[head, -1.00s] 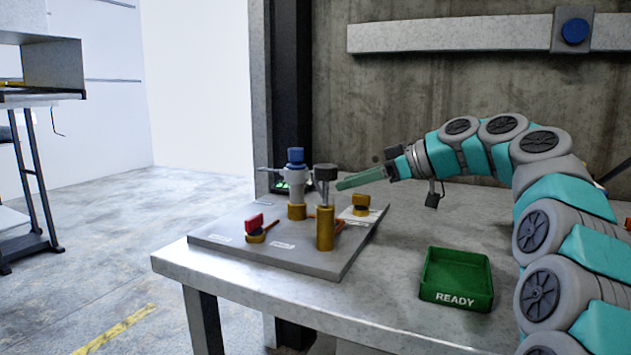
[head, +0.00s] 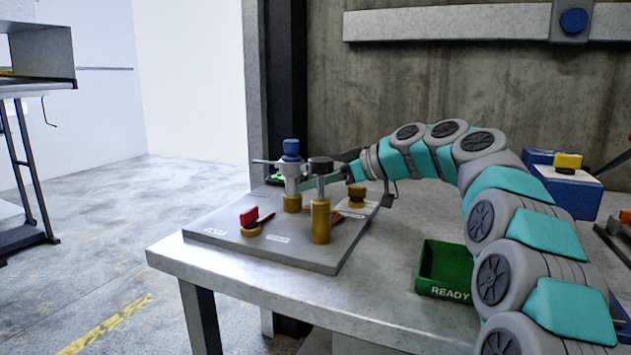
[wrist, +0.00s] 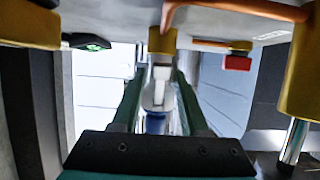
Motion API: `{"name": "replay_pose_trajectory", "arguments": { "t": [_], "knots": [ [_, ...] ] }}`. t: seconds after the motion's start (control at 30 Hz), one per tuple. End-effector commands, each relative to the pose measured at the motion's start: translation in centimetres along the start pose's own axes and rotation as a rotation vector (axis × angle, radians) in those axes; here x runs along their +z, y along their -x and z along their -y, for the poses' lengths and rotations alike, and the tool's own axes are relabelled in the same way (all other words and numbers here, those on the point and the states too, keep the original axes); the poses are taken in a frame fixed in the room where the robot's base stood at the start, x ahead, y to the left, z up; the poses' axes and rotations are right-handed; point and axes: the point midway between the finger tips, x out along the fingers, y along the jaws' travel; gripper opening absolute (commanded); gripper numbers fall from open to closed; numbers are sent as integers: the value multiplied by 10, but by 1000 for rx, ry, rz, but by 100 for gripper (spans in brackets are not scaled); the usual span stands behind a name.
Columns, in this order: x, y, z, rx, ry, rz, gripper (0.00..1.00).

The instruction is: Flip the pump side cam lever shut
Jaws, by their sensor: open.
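Two orange levers are on the grey board: one by the red block (head: 249,215), one partly hidden behind the brass post (head: 320,222). I cannot tell which is the pump side one; the labels are unreadable. A grey fitting with a blue cap (head: 291,147) stands upright on a brass base. My gripper (wrist: 160,78) is open, its two green fingers either side of this fitting in the wrist view, with the blue cap (wrist: 155,123) between them. Contact cannot be told. An orange lever (wrist: 200,8) crosses the top of the wrist view.
The black-topped brass post stands in front of my fingers in the head view. A yellow-and-black block (head: 357,196) sits at the board's right. A green READY tray (head: 447,292) is on the table, right. A blue box (head: 568,192) stands behind my arm. The table front is clear.

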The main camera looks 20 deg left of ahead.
Motion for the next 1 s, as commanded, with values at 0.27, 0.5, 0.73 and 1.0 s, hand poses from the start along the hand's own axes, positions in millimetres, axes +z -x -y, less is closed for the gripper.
{"name": "replay_pose_trajectory", "arguments": {
  "t": [0.27,0.5,0.73,1.0],
  "knots": [
    [0,0,0,1,0,0,19],
    [0,1,0,1,0,0,0],
    [0,1,0,2,0,-1,0],
    [4,-3,-1,3,1,-38,0]
  ]
}}
